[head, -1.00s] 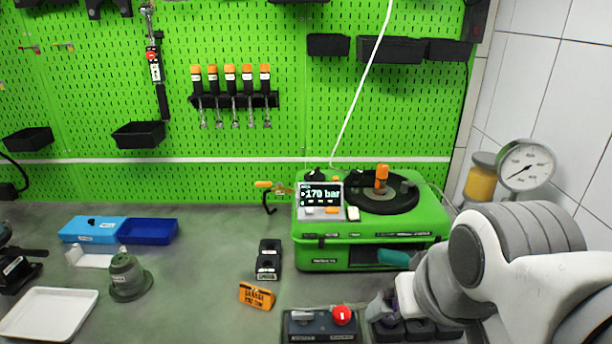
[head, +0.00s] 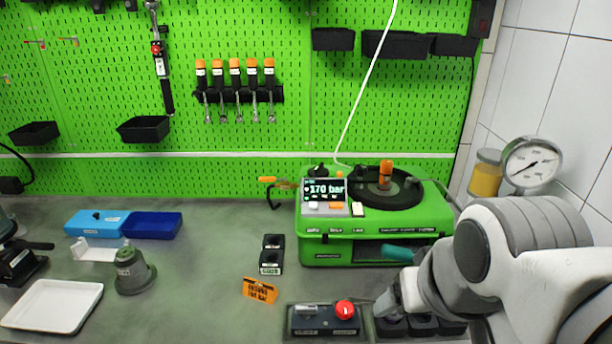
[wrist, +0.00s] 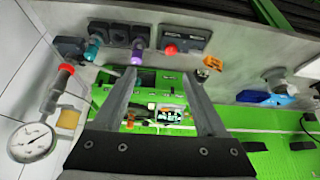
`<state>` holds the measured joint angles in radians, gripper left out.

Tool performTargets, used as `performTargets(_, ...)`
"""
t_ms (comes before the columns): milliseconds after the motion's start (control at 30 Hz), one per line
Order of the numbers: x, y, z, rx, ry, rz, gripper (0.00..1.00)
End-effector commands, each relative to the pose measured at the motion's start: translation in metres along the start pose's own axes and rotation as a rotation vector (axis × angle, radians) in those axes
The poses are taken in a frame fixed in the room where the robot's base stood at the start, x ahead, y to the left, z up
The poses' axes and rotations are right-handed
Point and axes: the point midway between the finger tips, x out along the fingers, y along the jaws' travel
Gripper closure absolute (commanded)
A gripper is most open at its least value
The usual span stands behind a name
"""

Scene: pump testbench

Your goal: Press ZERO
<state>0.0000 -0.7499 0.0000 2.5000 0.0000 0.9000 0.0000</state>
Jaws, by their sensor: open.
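The green pump unit (head: 375,222) stands at the back right of the bench. Its small display (head: 324,190) reads 170 bar. Below the display is a row of small keys, white (head: 313,206) and orange (head: 336,207); I cannot read which one is ZERO. In the wrist view the display (wrist: 168,115) shows upside down between the fingers. My gripper (wrist: 160,82) is open and empty, with the unit beyond its fingers and no contact visible. In the head view my arm comes in from the right, in front of the unit.
A control box with a red button (head: 344,310) stands at the front, with dark holders (head: 425,325) right of it beneath my arm. A pressure gauge (head: 532,163) is at the right wall.

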Motion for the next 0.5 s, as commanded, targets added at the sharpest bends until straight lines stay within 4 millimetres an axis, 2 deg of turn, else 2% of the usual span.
performTargets(33,0.0000,0.0000,0.0000,0.000,0.000,0.000,0.37)
performTargets(367,0.0000,0.0000,0.0000,0.000,0.000,0.000,0.96)
performTargets(400,0.0000,0.0000,0.0000,0.000,0.000,0.000,1.00)
performTargets(500,0.0000,0.0000,0.0000,0.000,0.000,0.000,1.00)
